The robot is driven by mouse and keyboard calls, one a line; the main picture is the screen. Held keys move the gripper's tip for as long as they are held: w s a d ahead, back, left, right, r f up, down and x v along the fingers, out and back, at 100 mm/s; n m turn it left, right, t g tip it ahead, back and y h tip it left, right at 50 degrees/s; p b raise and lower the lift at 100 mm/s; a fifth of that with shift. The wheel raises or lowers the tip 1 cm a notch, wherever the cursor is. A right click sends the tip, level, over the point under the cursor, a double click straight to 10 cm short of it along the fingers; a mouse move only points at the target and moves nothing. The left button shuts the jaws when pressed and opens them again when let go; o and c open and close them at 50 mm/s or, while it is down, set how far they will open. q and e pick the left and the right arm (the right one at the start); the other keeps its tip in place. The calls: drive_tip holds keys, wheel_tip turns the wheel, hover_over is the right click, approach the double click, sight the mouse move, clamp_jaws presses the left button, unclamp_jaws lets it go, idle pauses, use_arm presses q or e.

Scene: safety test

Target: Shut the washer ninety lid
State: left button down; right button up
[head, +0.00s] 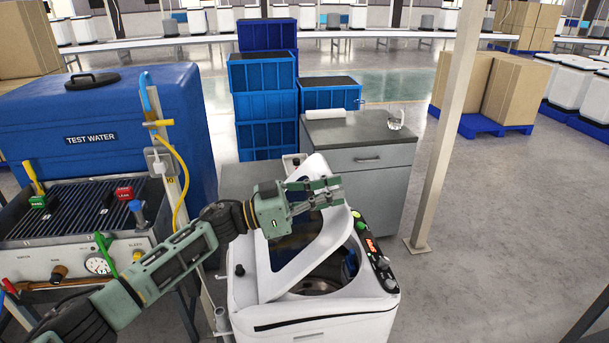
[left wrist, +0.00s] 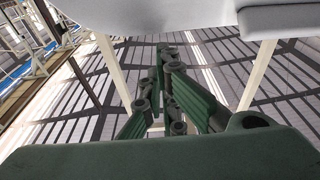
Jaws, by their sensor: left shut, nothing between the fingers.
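The washer (head: 325,312) is a white top-loading machine at the lower middle of the head view. Its white-framed lid (head: 304,262) stands tilted up, and the dark drum opening shows below and right of it. A red-lit display and knobs line the washer's right side. My left gripper (head: 335,190) is shut and empty at the upper part of the raised lid; I cannot tell whether it touches it. The left wrist view shows its green fingers (left wrist: 165,105) together, with a white surface above them. My right gripper is not in view.
A blue test water tank (head: 150,115) and a panel with valves stand at the left. A grey cabinet (head: 370,185) is behind the washer, with stacked blue crates (head: 265,100) beyond. A pale post (head: 446,140) rises at the right. The floor right of the washer is clear.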

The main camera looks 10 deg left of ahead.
sight(348, 208)
use_arm(q)
drive_tip(key=d+f, duration=0.1)
drive_tip(key=d, duration=0.1)
drive_tip(key=w+d+f, duration=0.1)
drive_tip(key=d+f, duration=0.1)
drive_tip(key=shift+f, duration=0.2)
drive_tip(key=w+d+f+y, duration=0.1)
drive_tip(key=d+f+y, duration=0.1)
drive_tip(key=f, duration=0.4)
drive_tip(key=d+f+g+y+b, duration=0.1)
drive_tip(key=d+f+y, duration=0.1)
drive_tip(key=f, duration=0.3)
drive_tip(key=w+d+f+g+y+b, duration=0.1)
drive_tip(key=d+f+y, duration=0.1)
drive_tip(key=d+f, duration=0.2)
drive_tip(key=shift+w+d+f+y, duration=0.15)
drive_tip(key=shift+w+f, duration=0.05)
drive_tip(key=shift+f, duration=0.45)
drive_tip(key=shift+w+d+f+y, duration=0.1)
drive_tip(key=shift+w+f+y, duration=0.05)
drive_tip(key=shift+f, duration=0.5)
drive_tip(key=shift+d+f+b, duration=0.1)
drive_tip(key=shift+f+b, duration=0.2)
drive_tip(key=shift+f, duration=0.45)
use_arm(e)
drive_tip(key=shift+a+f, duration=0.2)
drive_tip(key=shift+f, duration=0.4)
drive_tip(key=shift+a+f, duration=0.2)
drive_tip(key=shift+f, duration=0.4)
